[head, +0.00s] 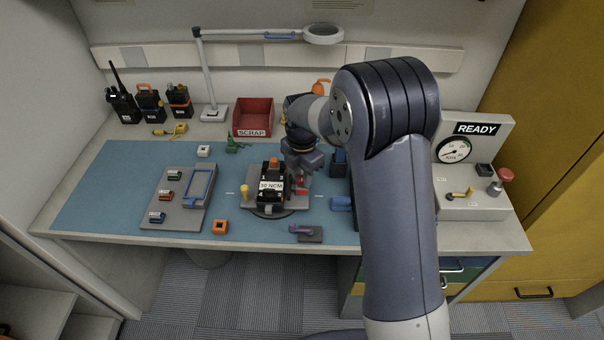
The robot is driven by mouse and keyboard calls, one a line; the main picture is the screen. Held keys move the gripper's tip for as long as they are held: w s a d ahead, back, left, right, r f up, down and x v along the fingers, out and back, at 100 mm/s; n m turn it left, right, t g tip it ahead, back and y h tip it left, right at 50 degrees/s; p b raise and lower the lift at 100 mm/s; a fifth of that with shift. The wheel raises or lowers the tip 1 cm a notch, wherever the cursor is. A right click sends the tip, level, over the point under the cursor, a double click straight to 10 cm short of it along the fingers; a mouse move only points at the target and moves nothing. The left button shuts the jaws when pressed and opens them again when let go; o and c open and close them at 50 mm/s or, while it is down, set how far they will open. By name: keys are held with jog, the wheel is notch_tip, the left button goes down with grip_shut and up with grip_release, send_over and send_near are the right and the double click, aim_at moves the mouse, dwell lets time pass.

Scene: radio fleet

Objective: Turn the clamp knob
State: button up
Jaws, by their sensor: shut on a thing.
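A clamp fixture (258,201) stands on the blue mat, with a black radio (271,203) in it bearing a white "30 NCM" label. A red clamp knob (301,181) shows at the fixture's right side, partly covered by my gripper. My gripper (300,175) points down at the knob and is shut on it. The fingertips are small and largely hidden, so the exact grip is hard to see. A yellow knob (245,190) stands at the fixture's left side.
My arm covers the right part of the bench. A grey tray (178,217) and an orange block (220,227) lie to the left. A purple-handled piece (305,232) is in front. A red scrap bin (253,115) and a lamp (213,112) stand behind. A "READY" gauge panel (478,150) is right.

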jog(key=shift+m, duration=0.3)
jog(key=m, duration=0.7)
jog(key=shift+b, duration=0.4)
jog(key=m, duration=1.9)
jog(key=shift+b, duration=0.3)
jog(key=shift+m, duration=1.8)
